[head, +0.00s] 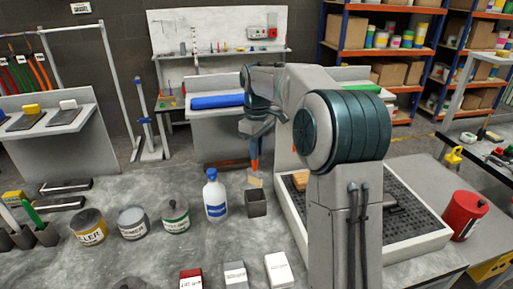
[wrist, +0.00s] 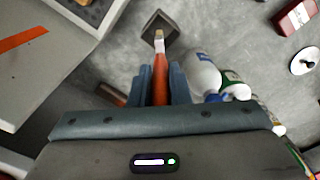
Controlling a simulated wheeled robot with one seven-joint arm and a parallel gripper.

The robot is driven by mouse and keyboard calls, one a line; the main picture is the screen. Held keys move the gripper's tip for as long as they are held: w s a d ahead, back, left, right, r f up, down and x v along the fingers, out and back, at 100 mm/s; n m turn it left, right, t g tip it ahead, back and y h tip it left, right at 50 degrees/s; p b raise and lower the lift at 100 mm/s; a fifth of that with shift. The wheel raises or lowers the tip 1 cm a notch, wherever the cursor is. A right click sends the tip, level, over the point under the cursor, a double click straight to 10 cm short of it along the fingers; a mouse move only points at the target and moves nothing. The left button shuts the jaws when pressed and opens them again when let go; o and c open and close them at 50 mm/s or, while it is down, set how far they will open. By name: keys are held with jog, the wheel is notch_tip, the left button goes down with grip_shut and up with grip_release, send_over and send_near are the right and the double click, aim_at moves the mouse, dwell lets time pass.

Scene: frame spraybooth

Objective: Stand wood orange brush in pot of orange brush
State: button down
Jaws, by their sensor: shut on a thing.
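My gripper (wrist: 160,88) is shut on the orange handle of a brush (wrist: 160,72). The brush hangs with its pale ferrule and tan bristles away from the gripper. In the head view the brush (head: 254,164) points down, bristles lowest, close to the rim of a dark grey square pot (head: 256,207). In the wrist view the bristle tip overlaps the opening of the pot (wrist: 174,22). I cannot tell whether the tip is inside the rim. No other brush shows in this pot. My arm hides part of the gripper in the head view.
A white bottle with a blue label (head: 215,198) stands close left of the pot. Several paint tins, such as the green-labelled tin (head: 175,217), stand farther left. A tray with a dark grating (head: 408,215) lies right. Small boxes (head: 236,275) stand in front.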

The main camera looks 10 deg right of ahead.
aim_at(257, 170)
jog(key=shift+f+b, duration=1.5)
jog(key=shift+f, duration=0.4)
jog(key=shift+f+b, duration=1.05)
jog(key=shift+f, duration=1.05)
jog(key=shift+f+b, duration=0.55)
jog(key=shift+f, duration=0.45)
jog(key=c, duration=1.3)
grip_release()
notch_tip(257, 170, up, 14)
jog(key=shift+f+p, duration=0.25)
jog(key=shift+p, duration=0.35)
jog(key=shift+r, duration=0.2)
